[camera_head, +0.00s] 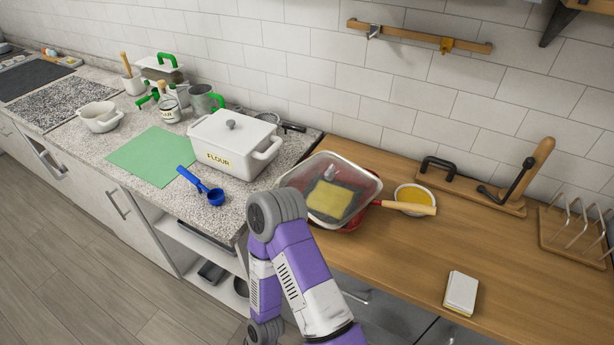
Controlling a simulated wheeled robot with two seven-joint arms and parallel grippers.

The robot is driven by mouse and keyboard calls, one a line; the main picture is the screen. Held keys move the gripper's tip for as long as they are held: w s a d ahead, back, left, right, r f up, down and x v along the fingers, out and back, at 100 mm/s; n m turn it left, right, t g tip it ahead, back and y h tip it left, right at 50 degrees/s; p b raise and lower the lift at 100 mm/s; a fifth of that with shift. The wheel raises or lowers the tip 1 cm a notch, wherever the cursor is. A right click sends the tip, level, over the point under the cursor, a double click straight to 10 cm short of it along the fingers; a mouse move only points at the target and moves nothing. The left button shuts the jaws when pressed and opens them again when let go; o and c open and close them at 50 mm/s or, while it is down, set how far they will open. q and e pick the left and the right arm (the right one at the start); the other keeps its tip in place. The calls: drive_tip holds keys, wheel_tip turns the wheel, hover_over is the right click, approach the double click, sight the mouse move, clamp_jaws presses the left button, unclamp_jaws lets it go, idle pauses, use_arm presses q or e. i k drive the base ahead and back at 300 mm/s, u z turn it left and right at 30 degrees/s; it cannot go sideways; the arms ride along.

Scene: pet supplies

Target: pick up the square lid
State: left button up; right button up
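A square, clear lid (359,167) with a pale rim and a small grey knob (331,173) rests over a red pan (349,223) at the left end of the wooden counter. A yellow square piece (330,199) shows at the lid; I cannot tell whether it is on or under the glass. The pan's wooden-ended handle (409,207) points right. One of my purple and grey arms rises from the bottom, just in front of the lid's near left corner. Neither gripper's fingers show.
A white FLOUR box (226,157) stands left of the lid. A bowl with yellow contents (416,194) sits close behind the pan handle. A blue scoop (211,193) and green mat (156,156) lie further left. The wooden counter's front middle is clear, left of a white-and-yellow block (461,291).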

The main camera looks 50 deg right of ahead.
sight(332, 205)
drive_tip(key=u, duration=0.05)
drive_tip(key=i, duration=0.15)
drive_tip(key=z, duration=1.3)
